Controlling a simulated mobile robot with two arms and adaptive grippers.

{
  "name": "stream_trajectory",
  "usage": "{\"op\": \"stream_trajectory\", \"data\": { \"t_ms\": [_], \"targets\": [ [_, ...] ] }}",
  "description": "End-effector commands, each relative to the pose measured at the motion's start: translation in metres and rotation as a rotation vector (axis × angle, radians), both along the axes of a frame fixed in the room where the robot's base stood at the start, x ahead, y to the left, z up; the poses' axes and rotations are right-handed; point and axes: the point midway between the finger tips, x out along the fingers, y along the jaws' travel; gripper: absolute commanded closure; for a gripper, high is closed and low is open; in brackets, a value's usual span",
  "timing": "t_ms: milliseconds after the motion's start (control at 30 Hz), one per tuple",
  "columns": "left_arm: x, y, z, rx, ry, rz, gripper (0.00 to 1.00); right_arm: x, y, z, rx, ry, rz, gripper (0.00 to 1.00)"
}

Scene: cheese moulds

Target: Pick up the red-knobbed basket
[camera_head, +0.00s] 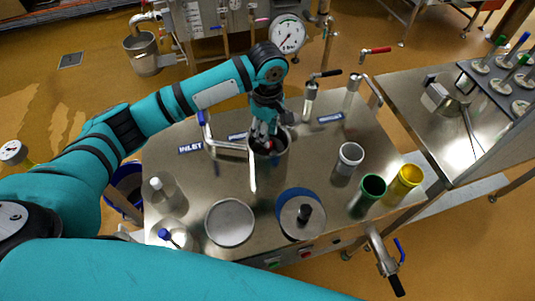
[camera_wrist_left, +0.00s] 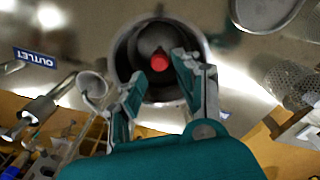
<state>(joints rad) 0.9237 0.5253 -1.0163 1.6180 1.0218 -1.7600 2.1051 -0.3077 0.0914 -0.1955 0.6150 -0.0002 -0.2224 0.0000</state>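The red knob (camera_wrist_left: 160,61) shows in the left wrist view, on a dark rounded piece inside a round steel pot (camera_wrist_left: 122,52). I take this for the red-knobbed basket; its body is mostly in shadow. In the head view the pot (camera_head: 283,165) stands at the back middle of the steel table, and a bit of red shows near the fingertips. My left gripper (camera_head: 265,137) points down over the pot. In the wrist view its fingers (camera_wrist_left: 160,95) are spread, with the knob visible beyond and between them. I cannot tell whether they touch it. My right gripper is out of view.
A grey cup (camera_head: 348,160), a green cup (camera_head: 369,192) and a yellow cup (camera_head: 405,181) stand right of the pot. A round steel vessel (camera_head: 230,222) and a black-knobbed lid (camera_head: 302,217) are at the front. A bent pipe (camera_head: 227,146) passes close left of the pot.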

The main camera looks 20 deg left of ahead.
Motion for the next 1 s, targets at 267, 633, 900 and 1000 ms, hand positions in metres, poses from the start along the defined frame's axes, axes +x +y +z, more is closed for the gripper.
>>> {"op": "stream_trajectory", "data": {
  "t_ms": [267, 633, 900, 1000],
  "targets": [
    [-0.001, 0.001, -0.021, 0.003, 0.002, 0.000, 0.67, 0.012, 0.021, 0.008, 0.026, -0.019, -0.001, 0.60],
    [0.000, 0.000, -0.061, 0.000, -0.002, -0.001, 0.67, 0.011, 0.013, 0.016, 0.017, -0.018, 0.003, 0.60],
    [0.000, 0.000, -0.061, 0.000, -0.002, -0.001, 0.80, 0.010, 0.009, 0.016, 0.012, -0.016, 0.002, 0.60],
    [0.000, 0.000, -0.061, 0.000, -0.002, -0.001, 0.93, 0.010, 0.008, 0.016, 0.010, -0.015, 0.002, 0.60]
  ]
}}
